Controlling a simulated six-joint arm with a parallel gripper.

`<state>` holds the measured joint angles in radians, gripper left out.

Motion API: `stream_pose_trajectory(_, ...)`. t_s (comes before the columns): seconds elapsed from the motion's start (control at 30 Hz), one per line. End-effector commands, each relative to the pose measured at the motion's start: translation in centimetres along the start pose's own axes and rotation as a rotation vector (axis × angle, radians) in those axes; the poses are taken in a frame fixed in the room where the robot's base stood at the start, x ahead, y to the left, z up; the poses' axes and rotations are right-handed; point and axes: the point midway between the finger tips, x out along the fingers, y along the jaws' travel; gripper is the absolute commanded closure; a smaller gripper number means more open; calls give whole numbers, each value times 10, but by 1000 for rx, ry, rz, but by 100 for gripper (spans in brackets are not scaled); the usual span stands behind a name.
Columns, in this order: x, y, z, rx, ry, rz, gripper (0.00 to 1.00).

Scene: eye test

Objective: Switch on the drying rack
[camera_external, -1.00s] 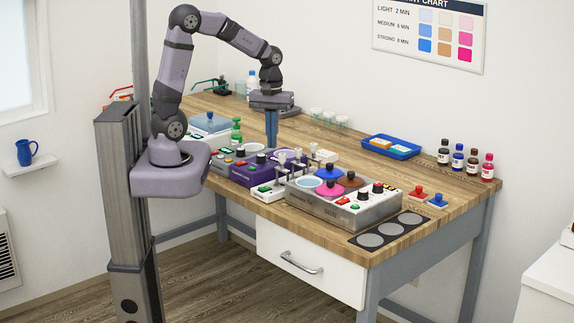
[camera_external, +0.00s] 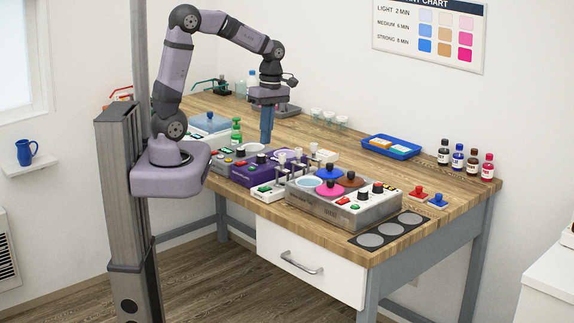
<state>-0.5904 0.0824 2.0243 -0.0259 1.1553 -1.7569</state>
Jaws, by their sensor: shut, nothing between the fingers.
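My gripper (camera_external: 266,141) has blue fingers that point straight down, shut together with nothing between them. It hangs above the rear of the row of devices, near the purple device (camera_external: 255,170), with no clear contact. I cannot tell for sure which device is the drying rack. A low white unit (camera_external: 268,191) with green and red marks and several upright levers or posts stands between the purple device and the grey box with coloured lids (camera_external: 322,208). Small switches and buttons are too small to read, so no on or off state can be told.
A blue tray (camera_external: 391,147) with blocks lies at the back right, near several dye bottles (camera_external: 465,162). Small cups (camera_external: 328,117) stand behind my gripper. A green bottle (camera_external: 236,130) stands left of it. A dark mat (camera_external: 390,229) lies at the front right.

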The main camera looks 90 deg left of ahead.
Motion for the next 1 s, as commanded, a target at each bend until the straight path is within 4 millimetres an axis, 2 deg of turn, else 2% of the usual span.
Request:
stream_pose_trajectory(0.27,1,0,0,2,0,-1,100)
stream_pose_trajectory(0.47,13,0,0,3,1,-4,100)
stream_pose_trajectory(0.67,42,-1,0,3,1,-6,100)
stream_pose_trajectory(1.0,104,-2,0,2,1,-6,100)
